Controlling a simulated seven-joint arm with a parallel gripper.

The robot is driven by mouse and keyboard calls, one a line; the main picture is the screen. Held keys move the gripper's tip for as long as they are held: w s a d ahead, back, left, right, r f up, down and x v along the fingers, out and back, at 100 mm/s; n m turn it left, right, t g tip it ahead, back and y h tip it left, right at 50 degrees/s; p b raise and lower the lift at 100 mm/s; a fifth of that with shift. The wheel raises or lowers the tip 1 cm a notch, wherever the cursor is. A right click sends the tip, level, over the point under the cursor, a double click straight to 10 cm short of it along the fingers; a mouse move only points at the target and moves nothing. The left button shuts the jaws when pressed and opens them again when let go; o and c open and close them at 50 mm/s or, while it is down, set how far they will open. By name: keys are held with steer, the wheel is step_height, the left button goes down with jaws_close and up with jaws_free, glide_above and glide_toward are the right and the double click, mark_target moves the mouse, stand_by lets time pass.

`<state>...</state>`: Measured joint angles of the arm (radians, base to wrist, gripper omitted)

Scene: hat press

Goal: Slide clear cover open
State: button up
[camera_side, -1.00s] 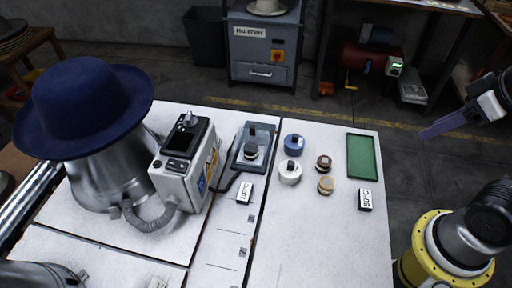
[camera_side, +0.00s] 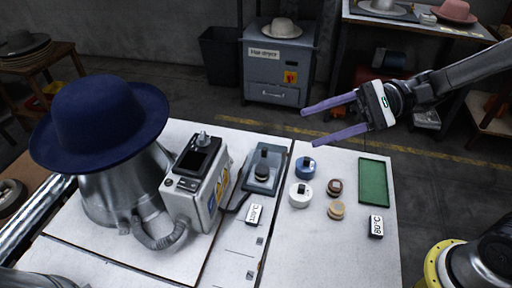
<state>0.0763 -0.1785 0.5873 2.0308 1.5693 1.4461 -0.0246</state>
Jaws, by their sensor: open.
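My gripper (camera_side: 309,128) is open and empty, with two long purple fingers pointing left. In the picture it shows above the back edge of the white table, up and to the right of a grey tray-like unit (camera_side: 251,187). That unit has a dark knob standing in it and appears glassy on top. I cannot tell for sure whether this is the clear cover. To its left stands a light grey control box (camera_side: 183,207) with a dark screen, a knob on top and warning stickers. My gripper touches none of these.
A blue hat (camera_side: 95,115) sits on a metal form at the left. Right of the unit are a blue pot (camera_side: 305,166), a white pot (camera_side: 300,196), two small brown discs (camera_side: 336,209), a green mat (camera_side: 373,183) and an 80°C label (camera_side: 376,227). The table's front right is clear.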

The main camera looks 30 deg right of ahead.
mark_target(254, 154)
steer(key=w+d+f+m+t+h, duration=0.1)
steer(key=w+d+f+m+t, duration=0.5)
steer(key=w+f+m+t, duration=0.45)
step_height(254, 154, down, 13)
steer(key=w+d+m+h, duration=0.1)
steer(key=d+m+h, duration=0.2)
steer(key=m, duration=0.2)
steer(key=x, duration=1.4)
steer(key=shift+a, duration=0.1)
steer(key=shift+c, duration=0.2)
steer(key=shift+s, duration=0.1)
jaws_close()
